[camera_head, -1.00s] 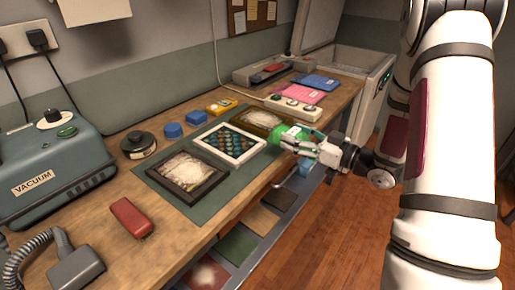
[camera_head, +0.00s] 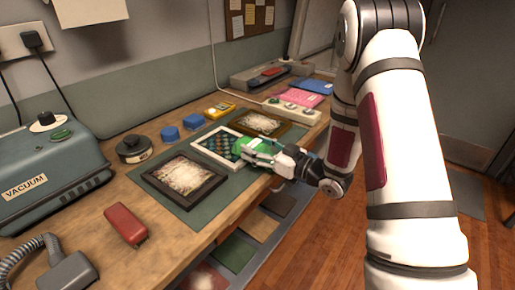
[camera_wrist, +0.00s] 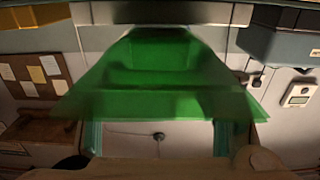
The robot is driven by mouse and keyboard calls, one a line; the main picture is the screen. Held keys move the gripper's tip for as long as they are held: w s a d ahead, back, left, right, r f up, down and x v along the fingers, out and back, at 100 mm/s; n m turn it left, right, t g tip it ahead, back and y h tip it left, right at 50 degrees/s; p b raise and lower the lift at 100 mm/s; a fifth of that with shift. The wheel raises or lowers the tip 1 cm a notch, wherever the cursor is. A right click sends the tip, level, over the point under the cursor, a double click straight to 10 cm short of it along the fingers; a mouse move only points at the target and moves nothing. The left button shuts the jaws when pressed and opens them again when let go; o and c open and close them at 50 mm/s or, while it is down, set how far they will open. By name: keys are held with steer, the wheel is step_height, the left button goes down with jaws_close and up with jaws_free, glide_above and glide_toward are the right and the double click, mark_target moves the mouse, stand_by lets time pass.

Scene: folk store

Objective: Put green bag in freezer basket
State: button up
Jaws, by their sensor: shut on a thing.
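My gripper is shut on the bag. The open freezer's raised light lid (camera_head: 318,28) shows at the back of the room, past the counter's far end. My arm covers most of the freezer body. I cannot see the freezer basket.
The wooden counter (camera_head: 85,245) holds a dark frame (camera_head: 188,178), the checkered frame (camera_head: 212,143), a brown frame (camera_head: 260,124), a power strip (camera_head: 292,110), blue and pink packets, a red object (camera_head: 126,224) and a vacuum sealer (camera_head: 45,165). Open wooden floor (camera_head: 320,245) lies right of the counter.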

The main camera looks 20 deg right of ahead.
steer(key=shift+f, duration=0.15)
steer(key=o, duration=1.1)
steer(key=shift+c, duration=0.2)
steer(key=shift+o, duration=0.9)
